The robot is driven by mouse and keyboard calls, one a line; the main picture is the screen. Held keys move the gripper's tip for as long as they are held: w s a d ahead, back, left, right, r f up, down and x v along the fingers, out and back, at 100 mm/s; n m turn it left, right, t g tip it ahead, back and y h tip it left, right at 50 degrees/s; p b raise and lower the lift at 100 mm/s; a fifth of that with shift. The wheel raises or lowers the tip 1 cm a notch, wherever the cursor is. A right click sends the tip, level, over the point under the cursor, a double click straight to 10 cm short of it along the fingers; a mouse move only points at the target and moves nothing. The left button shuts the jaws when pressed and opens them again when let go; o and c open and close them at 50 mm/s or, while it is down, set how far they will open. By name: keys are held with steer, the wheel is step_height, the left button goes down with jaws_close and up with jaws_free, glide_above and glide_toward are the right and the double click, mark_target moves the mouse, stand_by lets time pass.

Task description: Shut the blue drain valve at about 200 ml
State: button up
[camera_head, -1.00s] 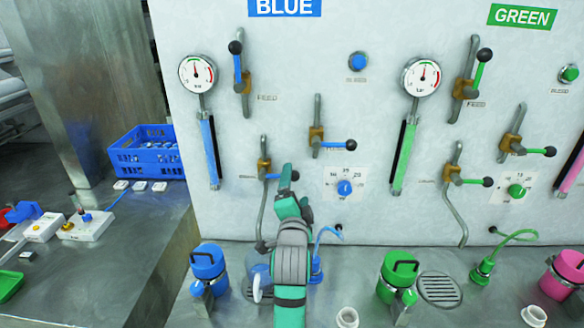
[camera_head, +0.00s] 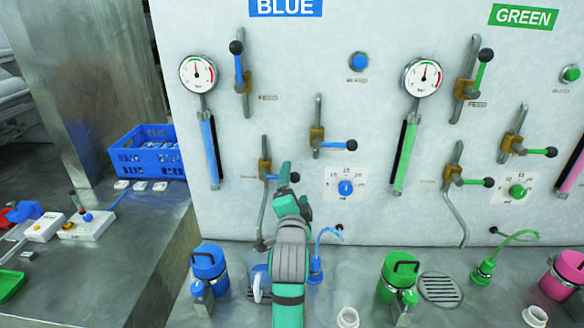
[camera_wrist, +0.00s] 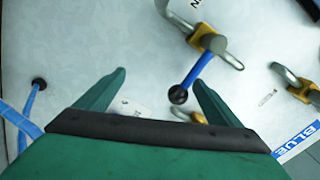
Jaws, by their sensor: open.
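The blue drain valve (camera_head: 264,168) is a brass body on a steel pipe, low on the BLUE panel. Its blue lever points right, across the pipe, and ends in a black knob. In the wrist view the blue lever (camera_wrist: 198,70) and its knob (camera_wrist: 178,95) appear between the fingertips of my gripper (camera_wrist: 160,82). The gripper is open, and no contact shows. In the head view my gripper (camera_head: 286,178) covers part of the lever. The blue level tube (camera_head: 210,150) stands to the left; its reading is too small to tell.
Another blue-lever valve (camera_head: 318,137) sits close at upper right, above a blue dial (camera_head: 345,187). The blue feed valve (camera_head: 243,82) is higher up. A blue canister (camera_head: 208,262) stands on the bench. My forearm hides part of the bench below the drain pipe.

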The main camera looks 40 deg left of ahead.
steer(key=v, duration=0.9)
stand_by(0.4)
